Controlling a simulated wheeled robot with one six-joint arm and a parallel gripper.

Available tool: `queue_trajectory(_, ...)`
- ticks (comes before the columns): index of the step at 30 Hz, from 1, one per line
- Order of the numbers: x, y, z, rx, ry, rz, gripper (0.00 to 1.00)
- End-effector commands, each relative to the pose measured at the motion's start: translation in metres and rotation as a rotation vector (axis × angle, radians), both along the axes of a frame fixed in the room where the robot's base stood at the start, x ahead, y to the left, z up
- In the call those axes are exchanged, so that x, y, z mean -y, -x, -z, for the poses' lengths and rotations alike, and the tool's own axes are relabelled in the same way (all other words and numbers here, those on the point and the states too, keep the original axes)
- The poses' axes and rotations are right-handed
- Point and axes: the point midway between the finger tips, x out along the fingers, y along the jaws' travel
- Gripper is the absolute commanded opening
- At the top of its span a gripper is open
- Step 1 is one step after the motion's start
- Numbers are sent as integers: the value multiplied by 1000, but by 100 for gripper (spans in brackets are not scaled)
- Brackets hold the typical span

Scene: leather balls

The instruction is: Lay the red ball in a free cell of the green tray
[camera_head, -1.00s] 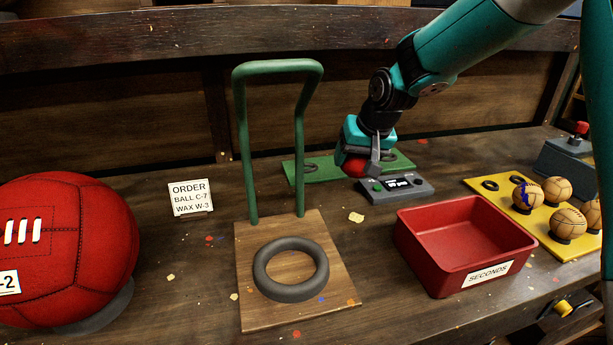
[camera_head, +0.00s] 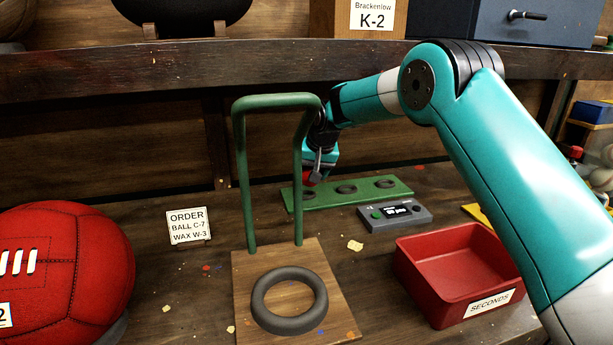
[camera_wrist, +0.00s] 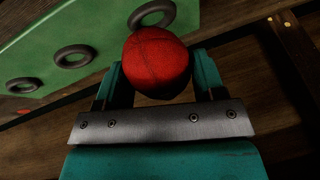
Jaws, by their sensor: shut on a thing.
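The red ball (camera_head: 309,177) is held in my gripper (camera_head: 314,175) above the left end of the green tray. In the wrist view the red ball (camera_wrist: 156,62) sits between both fingers. The green tray (camera_head: 328,197) lies flat at the back of the bench, and it also shows in the wrist view (camera_wrist: 112,30). It has three dark ring cells. The middle ring (camera_head: 346,189) and right ring (camera_head: 385,183) are empty. The left ring (camera_head: 308,195) is just below the ball and looks empty. Whether the ball touches it I cannot tell.
A green hoop frame (camera_head: 241,170) on a wooden board stands just left of my gripper, close to it. A grey device (camera_head: 395,217) lies in front of the tray. A red SECONDS bin (camera_head: 430,283) is at the right front. A big red ball (camera_head: 75,260) is at left.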

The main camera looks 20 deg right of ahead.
Motion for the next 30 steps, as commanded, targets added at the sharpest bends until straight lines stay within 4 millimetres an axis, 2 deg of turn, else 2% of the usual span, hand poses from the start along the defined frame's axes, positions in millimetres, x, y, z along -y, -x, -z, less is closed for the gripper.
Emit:
queue_trajectory(9, -7, -19, 0, 0, 0, -1, 33)
queue_trajectory(15, -6, -17, 32, -2, 1, 0, 33)
queue_trajectory(27, -6, -17, 39, 1, 0, 0, 33)
queue_trajectory(28, -6, -17, 39, 0, 0, 0, 65)
queue_trajectory(30, -6, -17, 39, 1, 0, 0, 81)
